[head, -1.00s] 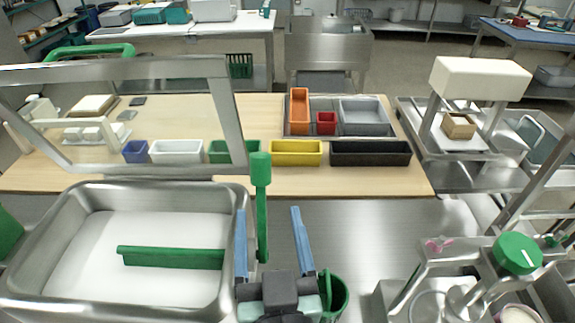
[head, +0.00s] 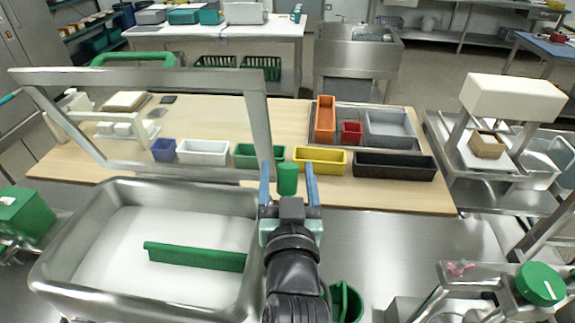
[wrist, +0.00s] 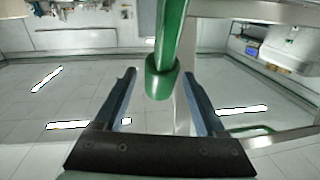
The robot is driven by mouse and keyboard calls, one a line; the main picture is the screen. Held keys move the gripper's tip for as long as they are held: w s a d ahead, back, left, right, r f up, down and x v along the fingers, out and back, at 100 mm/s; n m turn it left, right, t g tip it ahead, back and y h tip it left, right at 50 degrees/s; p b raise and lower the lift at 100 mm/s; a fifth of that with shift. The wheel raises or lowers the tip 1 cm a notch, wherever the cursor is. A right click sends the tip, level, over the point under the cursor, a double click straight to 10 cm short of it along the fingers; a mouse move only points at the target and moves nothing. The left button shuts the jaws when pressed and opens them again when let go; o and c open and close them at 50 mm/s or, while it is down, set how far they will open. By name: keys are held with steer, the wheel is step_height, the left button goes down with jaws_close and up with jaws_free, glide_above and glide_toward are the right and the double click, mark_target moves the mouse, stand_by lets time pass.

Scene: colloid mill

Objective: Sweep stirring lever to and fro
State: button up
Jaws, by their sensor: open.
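The stirring lever's green knob (head: 288,180) stands at the right side of the steel basin (head: 75,240). My gripper (head: 288,168) is open, with its blue fingers on either side of the knob and a visible gap at each side. In the wrist view the green lever (wrist: 165,75) comes down between the two fingertips (wrist: 159,74). Most of the lever's shaft is hidden behind my gripper in the head view. A green paddle bar (head: 195,257) lies across the white floor of the basin.
A steel frame (head: 150,78) rises over the basin. Behind stand yellow (head: 320,168) and black (head: 395,172) bins on a wooden table. A green dial (head: 540,284) on a machine is at the right. Bare steel counter (head: 390,225) lies right of my arm.

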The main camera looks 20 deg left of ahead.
steer(key=shift+w+a, duration=0.15)
steer(key=shift+w, duration=0.15)
jaws_close()
stand_by(0.3)
stand_by(1.1)
